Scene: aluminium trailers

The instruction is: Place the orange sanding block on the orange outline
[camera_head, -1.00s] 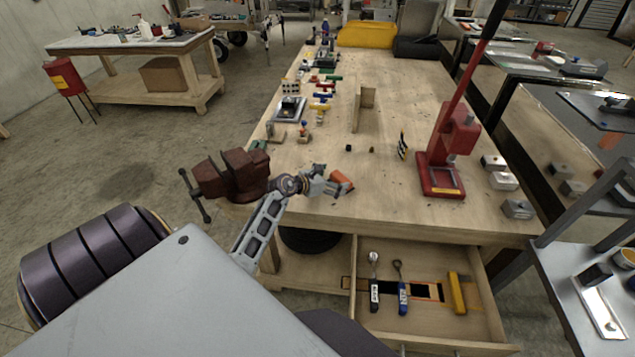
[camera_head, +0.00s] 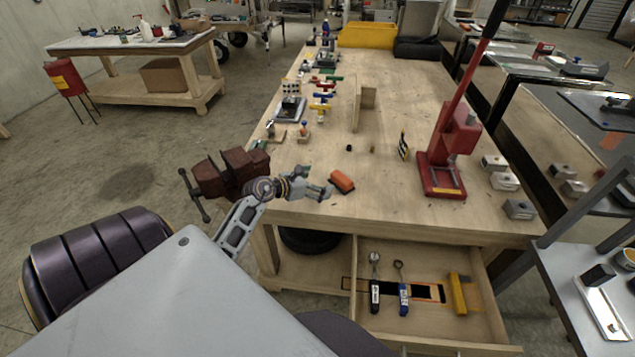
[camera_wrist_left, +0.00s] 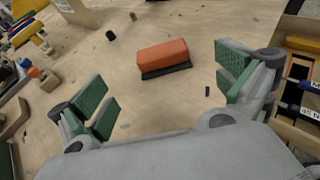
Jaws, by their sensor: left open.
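The orange sanding block (camera_head: 342,181), with a dark base, lies on the wooden workbench near its front edge. My left gripper (camera_head: 329,191) is open just left of the block, apart from it. In the left wrist view, the block (camera_wrist_left: 163,57) lies ahead of and between the spread green-padded fingers (camera_wrist_left: 165,95), with nothing held. The orange outline (camera_head: 441,292) is on the floor of the open drawer below the bench top, around a dark patch. Part of it shows at the right of the wrist view (camera_wrist_left: 290,70). My right gripper is not in view.
A dark red vise (camera_head: 232,172) stands left of my gripper. A red press (camera_head: 445,160) stands right. The bench around the block is mostly clear.

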